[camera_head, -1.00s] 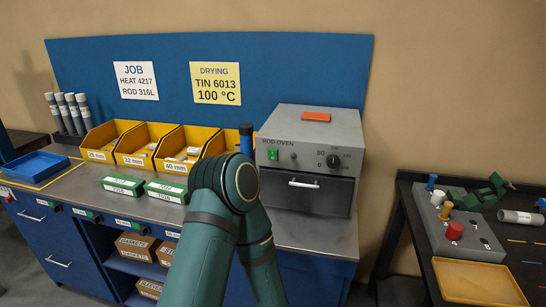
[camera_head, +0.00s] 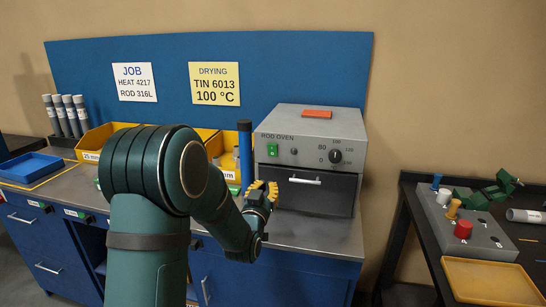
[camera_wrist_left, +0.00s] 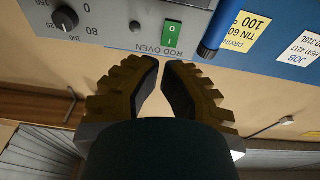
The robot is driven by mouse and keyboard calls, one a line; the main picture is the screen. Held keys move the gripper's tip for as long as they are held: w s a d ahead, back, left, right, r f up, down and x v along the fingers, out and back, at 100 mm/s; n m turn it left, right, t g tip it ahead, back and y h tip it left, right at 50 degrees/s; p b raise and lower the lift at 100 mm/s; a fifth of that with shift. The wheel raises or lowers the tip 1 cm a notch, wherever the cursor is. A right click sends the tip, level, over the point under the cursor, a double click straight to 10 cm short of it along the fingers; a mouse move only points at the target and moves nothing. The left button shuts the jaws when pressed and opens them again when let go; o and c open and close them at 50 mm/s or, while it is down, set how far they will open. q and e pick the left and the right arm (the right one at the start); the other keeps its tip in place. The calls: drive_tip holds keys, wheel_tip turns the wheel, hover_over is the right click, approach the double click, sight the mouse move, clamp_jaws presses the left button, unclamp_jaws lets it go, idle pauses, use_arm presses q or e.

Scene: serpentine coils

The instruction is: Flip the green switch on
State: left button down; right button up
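The green switch (camera_head: 273,150) is on the upper left of the grey rod oven's front (camera_head: 312,146), below the "ROD OVEN" lettering. In the left wrist view the switch (camera_wrist_left: 171,36), marked I and O, appears upside down beyond the fingertips; its position is unclear. My left gripper (camera_head: 264,186) is in front of the oven's lower left, below the switch in the head view. In the wrist view its yellow, dark-padded fingers (camera_wrist_left: 161,64) meet almost at the tips, with nothing between them. A gap separates them from the switch in that picture. My right gripper is out of view.
A tall blue cylinder (camera_head: 245,150) stands just left of the oven. The dial (camera_head: 335,156) and a small grey button (camera_head: 293,152) are right of the switch. The oven door handle (camera_head: 304,181) is below. Yellow bins (camera_head: 100,138) stand left, partly behind my arm.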

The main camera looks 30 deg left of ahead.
sight(275, 142)
use_arm(q)
drive_tip(key=r, duration=0.1)
drive_tip(key=a+r+t, duration=0.1)
drive_tip(key=shift+s+a+r+y, duration=0.1)
drive_tip(key=shift+s+r+y, duration=0.05)
drive_tip(key=shift+r+y, duration=0.15)
drive_tip(key=x, duration=1.4)
drive_tip(key=shift+w+a+r+g+p, duration=0.15)
drive_tip(key=shift+w+r+g+p, duration=0.25)
drive_tip(key=shift+g+p, duration=0.45)
drive_tip(key=shift+f, duration=0.3)
